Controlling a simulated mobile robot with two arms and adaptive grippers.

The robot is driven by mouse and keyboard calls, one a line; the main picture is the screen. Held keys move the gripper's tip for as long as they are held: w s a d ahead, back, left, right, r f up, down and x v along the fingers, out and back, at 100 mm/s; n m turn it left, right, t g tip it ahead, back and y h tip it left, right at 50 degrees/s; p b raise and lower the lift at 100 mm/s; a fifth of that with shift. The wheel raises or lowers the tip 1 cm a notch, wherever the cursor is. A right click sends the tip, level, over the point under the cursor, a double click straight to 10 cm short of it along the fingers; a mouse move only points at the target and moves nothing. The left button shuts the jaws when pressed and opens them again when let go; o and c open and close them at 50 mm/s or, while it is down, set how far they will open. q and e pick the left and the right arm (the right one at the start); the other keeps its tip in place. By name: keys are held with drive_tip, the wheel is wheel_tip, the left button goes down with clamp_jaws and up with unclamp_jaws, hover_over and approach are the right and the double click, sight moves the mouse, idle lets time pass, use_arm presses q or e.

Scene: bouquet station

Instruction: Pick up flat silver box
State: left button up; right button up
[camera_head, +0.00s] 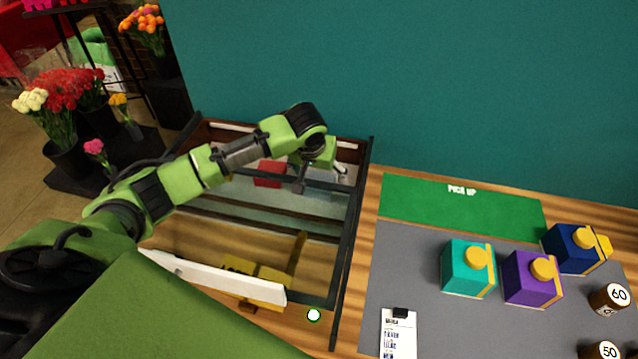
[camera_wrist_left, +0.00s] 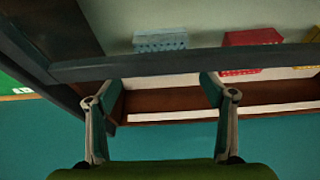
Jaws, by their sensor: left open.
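In the left wrist view a pale silver-blue box (camera_wrist_left: 160,40) with a patterned side lies inside the glass-topped case, beyond a dark frame bar (camera_wrist_left: 180,64). In the head view a pale patch that looks like the same box (camera_head: 322,174) shows under my gripper, partly hidden by it. My left gripper (camera_head: 322,182) is open and empty over the far right corner of the case. In the wrist view its fingers (camera_wrist_left: 162,90) are spread, with the bar and the box ahead of them. I cannot tell the gap to the box. My right gripper is not in view.
A red box (camera_head: 269,173) lies left of the silver one. The case's dark right rail (camera_head: 350,245) runs beside my gripper, and a teal wall (camera_head: 420,90) stands behind. Teal (camera_head: 467,267), purple (camera_head: 532,279) and navy (camera_head: 572,248) boxes stand on the grey mat at right.

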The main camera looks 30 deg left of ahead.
use_arm(q)
drive_tip(key=p+x, duration=0.1)
drive_tip(key=x, duration=0.1)
drive_tip(key=p+x, duration=0.1)
drive_tip(key=x, duration=0.1)
drive_tip(key=shift+s+a, duration=0.15)
drive_tip(key=shift+s, duration=0.1)
drive_tip(key=shift+w+f, duration=0.2)
drive_tip(key=shift+f, duration=0.3)
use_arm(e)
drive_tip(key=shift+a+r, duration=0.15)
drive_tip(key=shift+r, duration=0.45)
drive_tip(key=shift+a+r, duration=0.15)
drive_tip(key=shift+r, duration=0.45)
use_arm(q)
drive_tip(key=c, duration=1.3)
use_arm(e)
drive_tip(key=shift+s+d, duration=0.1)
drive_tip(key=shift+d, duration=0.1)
